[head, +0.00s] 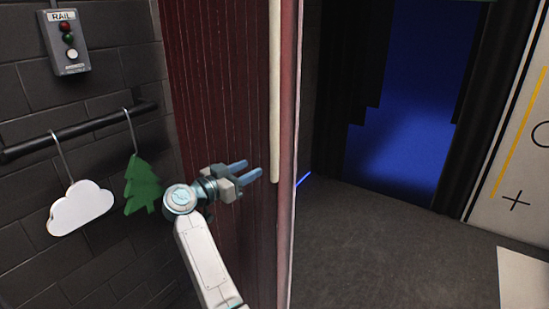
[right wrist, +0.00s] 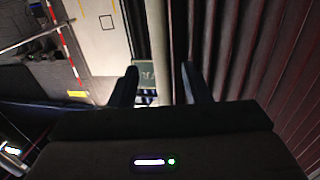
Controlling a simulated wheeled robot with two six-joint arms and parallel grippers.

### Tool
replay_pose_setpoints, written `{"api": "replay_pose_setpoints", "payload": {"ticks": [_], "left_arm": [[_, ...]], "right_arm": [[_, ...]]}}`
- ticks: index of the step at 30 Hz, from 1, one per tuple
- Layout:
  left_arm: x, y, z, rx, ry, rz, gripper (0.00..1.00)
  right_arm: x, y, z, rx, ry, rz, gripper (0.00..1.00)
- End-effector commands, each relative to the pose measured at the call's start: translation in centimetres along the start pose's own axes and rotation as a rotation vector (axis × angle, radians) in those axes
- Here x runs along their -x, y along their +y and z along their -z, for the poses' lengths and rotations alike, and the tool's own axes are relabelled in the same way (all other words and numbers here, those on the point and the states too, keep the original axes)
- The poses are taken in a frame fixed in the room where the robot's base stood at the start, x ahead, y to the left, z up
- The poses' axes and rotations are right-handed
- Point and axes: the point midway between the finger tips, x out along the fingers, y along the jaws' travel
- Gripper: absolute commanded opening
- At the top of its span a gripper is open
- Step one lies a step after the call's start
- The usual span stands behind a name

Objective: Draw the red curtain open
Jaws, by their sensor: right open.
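The red curtain (head: 215,75) hangs in vertical folds across the middle left of the head view. A long pale pole (head: 275,85) hangs upright along its right edge. My right gripper (head: 250,170) is open near the pole's lower end, its fingers pointing right toward it. In the right wrist view the curtain (right wrist: 285,60) fills the right side. The pole (right wrist: 157,45) shows there between the two open fingers (right wrist: 160,82); I cannot tell whether either finger touches it. My left gripper is not in view.
A rail button box (head: 67,42) is on the dark brick wall. A black bar (head: 80,132) there carries a white cloud (head: 80,208) and a green tree (head: 142,186). Right of the curtain are open grey floor (head: 390,250) and a blue-lit opening (head: 410,120).

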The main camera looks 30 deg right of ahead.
Motion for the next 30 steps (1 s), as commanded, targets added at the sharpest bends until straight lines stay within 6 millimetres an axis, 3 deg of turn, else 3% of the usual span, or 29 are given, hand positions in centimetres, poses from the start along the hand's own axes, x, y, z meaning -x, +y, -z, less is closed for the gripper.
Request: {"api": "replay_pose_setpoints", "payload": {"ticks": [5,18,24,30], "left_arm": [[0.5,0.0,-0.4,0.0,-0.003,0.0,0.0],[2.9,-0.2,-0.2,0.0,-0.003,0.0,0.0],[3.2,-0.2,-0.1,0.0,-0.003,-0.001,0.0],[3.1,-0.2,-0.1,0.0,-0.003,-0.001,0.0]], "right_arm": [[-1.5,0.0,0.1,0.012,-0.016,-0.013,0.43],[-9.2,0.2,0.0,0.011,-0.013,-0.011,0.43],[-10.6,0.2,-0.2,0.01,-0.015,-0.01,0.43],[-10.7,0.2,-0.3,0.01,-0.015,-0.01,0.43]]}}
